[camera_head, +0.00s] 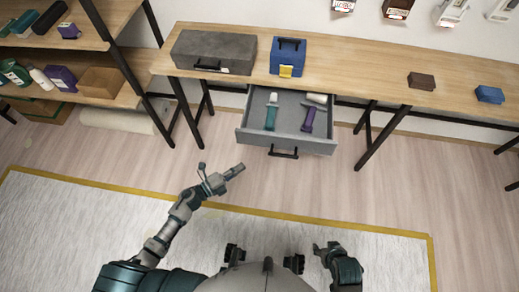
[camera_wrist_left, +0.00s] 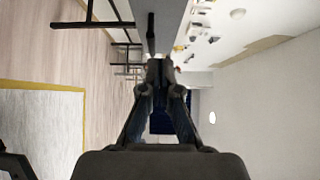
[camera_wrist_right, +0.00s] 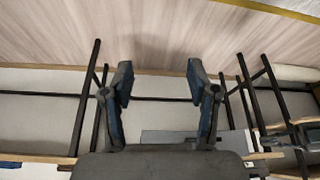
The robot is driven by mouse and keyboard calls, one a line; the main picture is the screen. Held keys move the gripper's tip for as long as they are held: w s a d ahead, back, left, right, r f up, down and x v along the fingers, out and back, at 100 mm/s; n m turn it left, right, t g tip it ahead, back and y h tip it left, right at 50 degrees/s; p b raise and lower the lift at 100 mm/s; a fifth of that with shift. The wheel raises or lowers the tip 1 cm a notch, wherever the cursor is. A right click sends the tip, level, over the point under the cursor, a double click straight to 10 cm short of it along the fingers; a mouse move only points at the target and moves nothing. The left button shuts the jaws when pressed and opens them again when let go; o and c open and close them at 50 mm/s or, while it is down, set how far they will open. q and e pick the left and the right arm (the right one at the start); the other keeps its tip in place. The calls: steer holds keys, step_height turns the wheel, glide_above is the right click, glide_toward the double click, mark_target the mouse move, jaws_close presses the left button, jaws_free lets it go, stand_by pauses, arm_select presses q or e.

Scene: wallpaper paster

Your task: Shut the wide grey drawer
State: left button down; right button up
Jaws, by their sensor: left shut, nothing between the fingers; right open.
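The wide grey drawer (camera_head: 290,141) is pulled out from under the wooden table, with its front panel and black handle (camera_head: 283,153) facing me. Inside lie a teal-handled tool (camera_head: 271,112), a purple-handled tool (camera_head: 308,119) and a pale roll (camera_head: 317,98). My left gripper (camera_head: 240,168) is shut and empty, in front of and below the drawer's left side, apart from it in the head view. It also shows shut in the left wrist view (camera_wrist_left: 158,64). My right gripper (camera_head: 320,248) is low, near my body, well away from the drawer; it is open in the right wrist view (camera_wrist_right: 159,68).
The wooden table (camera_head: 360,78) carries a grey case (camera_head: 214,50), a blue box (camera_head: 288,54), a brown block (camera_head: 421,81) and a small blue block (camera_head: 489,94). Black table legs flank the drawer. A shelf (camera_head: 95,45) stands at left. The floor before the drawer is clear.

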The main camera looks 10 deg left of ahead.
mark_target(266, 141)
arm_select(q)
steer(key=x, duration=0.3)
steer(key=w+a+x, duration=0.1)
steer(key=x, duration=0.3)
steer(key=b+x, duration=0.1)
steer(key=x, duration=0.3)
steer(key=shift+w+a+f, duration=0.1)
steer(key=shift+w+f, duration=0.1)
steer(key=shift+w, duration=0.6)
steer(key=shift+w+a, duration=0.2)
steer(key=shift+w, duration=0.05)
steer(key=shift+a+r, duration=0.1)
steer(key=shift+a, duration=0.1)
arm_select(e)
steer(key=w+a+r+t, duration=0.1)
steer(key=w+a+t, duration=0.1)
steer(key=w, duration=0.3)
steer(key=shift+w+a+r+t+y, duration=0.15)
steer(key=shift+w+a+t+y, duration=0.15)
steer(key=shift+a+t, duration=0.1)
